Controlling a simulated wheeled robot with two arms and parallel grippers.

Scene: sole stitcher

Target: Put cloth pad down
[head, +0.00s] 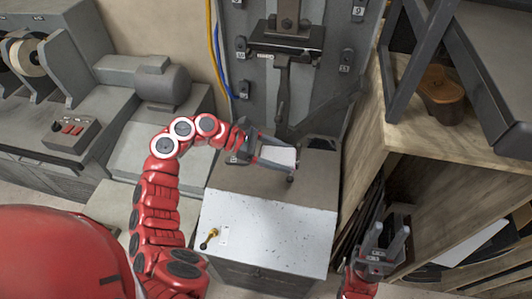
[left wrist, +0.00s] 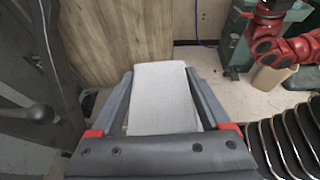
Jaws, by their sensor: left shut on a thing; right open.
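The cloth pad (head: 280,155) is a white, flat, folded piece. My left gripper (head: 276,153) is shut on it and holds it over the brown-grey top of the machine base (head: 235,180). In the left wrist view the pad (left wrist: 163,100) lies between the two grey fingers of my left gripper (left wrist: 160,85). Whether the pad touches a surface beneath it cannot be told. My right gripper (head: 388,243) is open and empty, lower right, beside the wooden shelf.
The grey machine column (head: 285,85) with a black arm rises behind the pad. A brass knob (head: 211,234) sits on the white front panel (head: 270,235). A wooden shelf (head: 445,135) with a brown wooden block (head: 440,90) stands right. Dark curved plates (left wrist: 290,140) stand in a row.

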